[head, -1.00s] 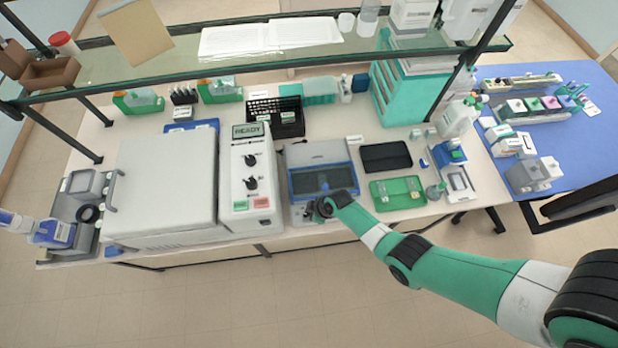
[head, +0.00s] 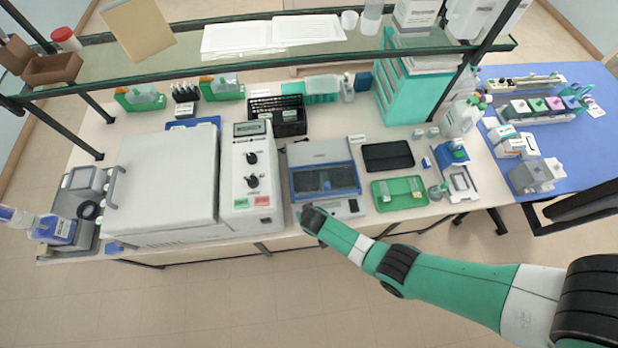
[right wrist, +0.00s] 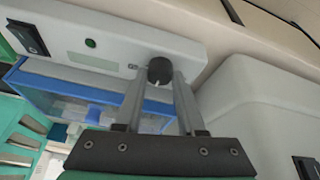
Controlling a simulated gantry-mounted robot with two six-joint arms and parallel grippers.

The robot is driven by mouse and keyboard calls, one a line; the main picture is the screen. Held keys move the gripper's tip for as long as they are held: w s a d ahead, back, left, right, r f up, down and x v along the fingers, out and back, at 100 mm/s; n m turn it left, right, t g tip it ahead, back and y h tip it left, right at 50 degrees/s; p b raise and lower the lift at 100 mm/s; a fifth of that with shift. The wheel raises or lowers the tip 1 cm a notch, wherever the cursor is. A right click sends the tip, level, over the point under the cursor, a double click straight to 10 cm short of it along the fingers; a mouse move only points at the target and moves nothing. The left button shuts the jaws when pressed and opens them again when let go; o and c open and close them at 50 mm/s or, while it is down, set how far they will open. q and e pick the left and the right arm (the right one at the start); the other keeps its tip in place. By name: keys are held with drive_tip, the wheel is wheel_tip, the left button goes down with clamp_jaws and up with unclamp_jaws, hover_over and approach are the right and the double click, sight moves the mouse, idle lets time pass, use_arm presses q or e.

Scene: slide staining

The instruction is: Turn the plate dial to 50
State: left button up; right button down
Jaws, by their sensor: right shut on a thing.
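The plate dial (right wrist: 160,70) is a small black knob with a white mark on the pale front panel of the blue-and-grey machine (head: 323,150). In the right wrist view my right gripper (right wrist: 160,82) has its two grey fingers on either side of the knob, shut on it. In the head view my right gripper is at the machine's front left corner, mostly hidden by my wrist, and so is the dial. I cannot read any dial numbers. My left gripper is not in view.
A white control unit (head: 240,180) with black knobs stands just left of the machine. A green tray (head: 398,204) and a black case (head: 387,156) lie to its right. The floor in front of the bench is clear. A glass shelf (head: 190,65) spans above the back.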

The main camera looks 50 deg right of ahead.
drive_tip(key=shift+f+m+g+h, duration=0.1)
drive_tip(key=shift+m+g+h, duration=0.5)
drive_tip(key=shift+m, duration=1.5)
drive_tip(key=c, duration=0.5)
unclamp_jaws()
